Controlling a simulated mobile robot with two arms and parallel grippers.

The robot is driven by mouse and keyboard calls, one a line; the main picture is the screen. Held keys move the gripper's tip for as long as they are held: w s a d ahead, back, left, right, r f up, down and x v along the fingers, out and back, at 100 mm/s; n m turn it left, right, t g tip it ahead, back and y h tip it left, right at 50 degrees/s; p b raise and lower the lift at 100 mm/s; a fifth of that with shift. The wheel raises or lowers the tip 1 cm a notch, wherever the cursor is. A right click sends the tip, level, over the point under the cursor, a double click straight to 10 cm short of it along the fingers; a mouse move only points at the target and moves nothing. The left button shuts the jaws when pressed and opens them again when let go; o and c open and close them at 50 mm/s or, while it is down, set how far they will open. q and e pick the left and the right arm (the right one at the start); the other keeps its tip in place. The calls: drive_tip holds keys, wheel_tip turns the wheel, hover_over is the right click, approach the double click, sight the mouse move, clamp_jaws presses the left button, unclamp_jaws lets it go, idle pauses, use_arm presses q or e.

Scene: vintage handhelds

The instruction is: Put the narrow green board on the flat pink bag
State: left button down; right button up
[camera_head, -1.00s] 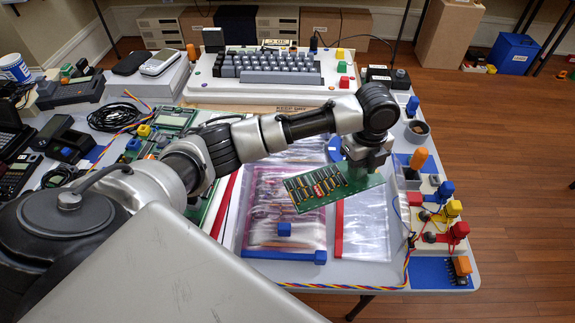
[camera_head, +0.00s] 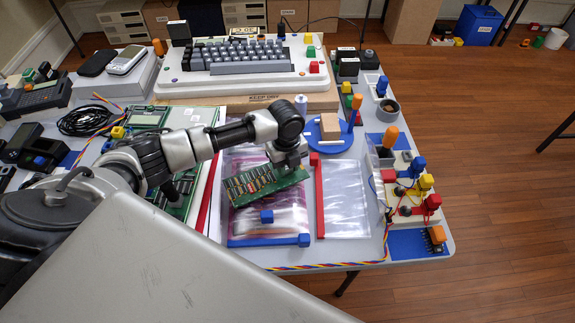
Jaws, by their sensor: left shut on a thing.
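My left gripper (camera_head: 287,163) is shut on the narrow green board (camera_head: 252,196), gripping it near its far right end. The board carries rows of dark chips and a few red parts. It is held tilted over the flat pink bag (camera_head: 265,223) and hides much of it. I cannot tell whether the board touches the bag. My right gripper is not in view.
A clear bag (camera_head: 346,200) with a red strip (camera_head: 319,200) lies to the right. A blue round tray (camera_head: 330,145) stands behind. A large keyboard (camera_head: 245,62) fills the back. Colored connectors (camera_head: 424,183) and a wire bundle line the right edge.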

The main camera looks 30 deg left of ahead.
use_arm(q)
drive_tip(key=shift+f, duration=0.5)
drive_tip(key=c, duration=0.8)
unclamp_jaws()
drive_tip(key=shift+f, duration=0.1)
drive_tip(key=shift+c, duration=0.2)
wheel_tip(320, 180, up, 12)
drive_tip(key=b, duration=0.1)
drive_tip(key=shift+w+a, duration=0.2)
drive_tip(key=shift+a, duration=0.1)
